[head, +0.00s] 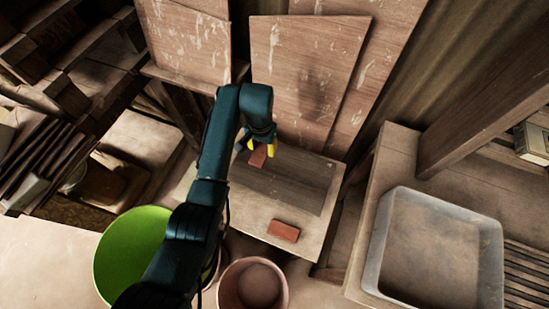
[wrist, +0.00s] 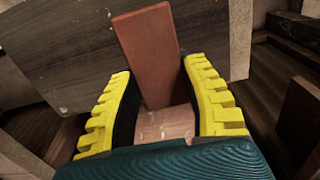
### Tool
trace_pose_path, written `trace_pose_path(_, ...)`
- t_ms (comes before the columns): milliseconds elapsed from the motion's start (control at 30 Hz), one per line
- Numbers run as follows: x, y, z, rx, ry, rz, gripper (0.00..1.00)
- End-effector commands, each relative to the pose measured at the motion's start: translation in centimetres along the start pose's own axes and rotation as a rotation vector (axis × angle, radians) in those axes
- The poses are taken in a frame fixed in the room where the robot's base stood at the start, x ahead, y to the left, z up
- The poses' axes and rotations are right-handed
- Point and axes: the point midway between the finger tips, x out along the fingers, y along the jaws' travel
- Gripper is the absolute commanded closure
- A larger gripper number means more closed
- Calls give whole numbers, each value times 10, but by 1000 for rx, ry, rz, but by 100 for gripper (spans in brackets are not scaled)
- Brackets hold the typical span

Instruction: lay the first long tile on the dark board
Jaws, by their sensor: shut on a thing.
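My gripper (head: 256,150), with yellow fingers, is shut on a long reddish tile (head: 258,157) over the back left part of the dark board (head: 298,189). In the wrist view the tile (wrist: 148,50) stands out between the two ridged yellow fingers, with a paler, brightly lit face (wrist: 165,122) nearer the palm. Whether the tile touches the board cannot be told. A second reddish tile (head: 283,231) lies on the pale tabletop (head: 292,246) in front of the board. My arm and gripper hide the board's left side.
Large wooden panels (head: 305,65) stand behind the board. A green bucket (head: 125,245) and a pinkish pot (head: 253,288) stand in front at left. A grey tray (head: 382,240) sits at right, near a wooden post (head: 480,100). The board's right part is clear.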

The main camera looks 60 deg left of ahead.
Motion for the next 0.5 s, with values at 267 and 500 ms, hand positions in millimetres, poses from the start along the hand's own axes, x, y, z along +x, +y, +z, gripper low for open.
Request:
trace_pose_path(267,52,1,1,0,-2,1,93)
trace_pose_path(500,73,0,-1,0,3,0,93)
